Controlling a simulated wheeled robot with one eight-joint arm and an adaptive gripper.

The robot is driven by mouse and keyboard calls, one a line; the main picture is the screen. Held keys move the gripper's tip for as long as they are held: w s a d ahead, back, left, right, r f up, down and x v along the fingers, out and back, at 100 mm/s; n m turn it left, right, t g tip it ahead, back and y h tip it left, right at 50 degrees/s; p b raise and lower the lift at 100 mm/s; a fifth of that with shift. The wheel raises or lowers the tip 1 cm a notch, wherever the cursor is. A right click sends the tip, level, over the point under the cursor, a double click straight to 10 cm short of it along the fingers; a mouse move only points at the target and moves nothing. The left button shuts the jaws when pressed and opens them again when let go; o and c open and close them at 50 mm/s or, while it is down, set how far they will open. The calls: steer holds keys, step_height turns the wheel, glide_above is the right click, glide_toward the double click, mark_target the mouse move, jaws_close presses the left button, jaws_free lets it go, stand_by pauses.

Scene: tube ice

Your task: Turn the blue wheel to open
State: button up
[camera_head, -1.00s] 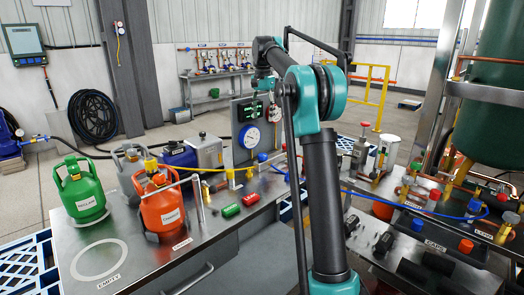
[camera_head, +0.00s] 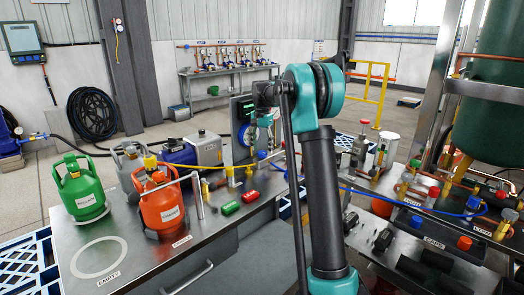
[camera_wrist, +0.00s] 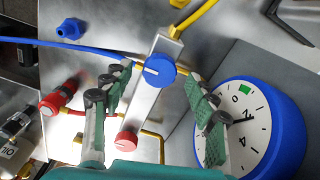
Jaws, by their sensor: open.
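The blue wheel (camera_wrist: 159,71) is a round knob with a white line mark, on a pale metal block (camera_wrist: 146,105) in the wrist view. A red knob (camera_wrist: 127,139) sits at the block's other end. My gripper (camera_wrist: 156,77) is open, with its two padded fingers apart. In the picture, the blue wheel lies between the fingertips, with gaps on both sides; how far it is in depth I cannot tell.
A blue-rimmed gauge (camera_wrist: 251,125) sits behind the right finger. A blue hose (camera_wrist: 75,46) and yellow pipes (camera_wrist: 200,15) meet the block. A red knob (camera_wrist: 52,104) lies left of the left finger. Orange (camera_head: 163,208) and green (camera_head: 82,190) cylinders stand on the bench.

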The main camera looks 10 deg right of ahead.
steer(key=shift+f, duration=0.65)
steer(key=c, duration=1.2)
steer(key=shift+o, duration=0.2)
